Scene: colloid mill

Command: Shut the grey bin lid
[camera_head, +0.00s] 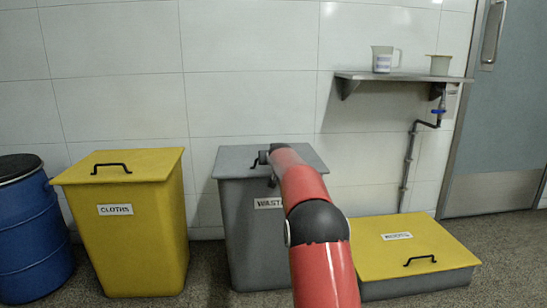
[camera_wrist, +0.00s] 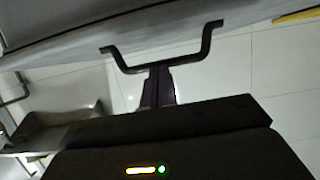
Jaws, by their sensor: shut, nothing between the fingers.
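The grey bin (camera_head: 242,225) stands upright in the middle of the head view, with a partly covered white label on its front. Its grey lid (camera_head: 232,160) lies over the bin's top, looks level, and shows no clear gap along the visible front edge. My red arm covers its middle and right part. In the wrist view the lid (camera_wrist: 100,38) fills the upper part, with its black handle (camera_wrist: 165,68) sticking out. My gripper (camera_wrist: 161,72) is shut and empty, its fingertips at the handle's middle bar; whether they touch is unclear.
A yellow "CLOTHS" bin (camera_head: 140,230) and a blue drum (camera_head: 30,240) stand left. A low yellow-lidded bin (camera_head: 400,262) is at right. A wall shelf (camera_head: 400,77) with a jug and a cup, a pipe (camera_head: 407,165) and a door (camera_head: 505,110) are behind it.

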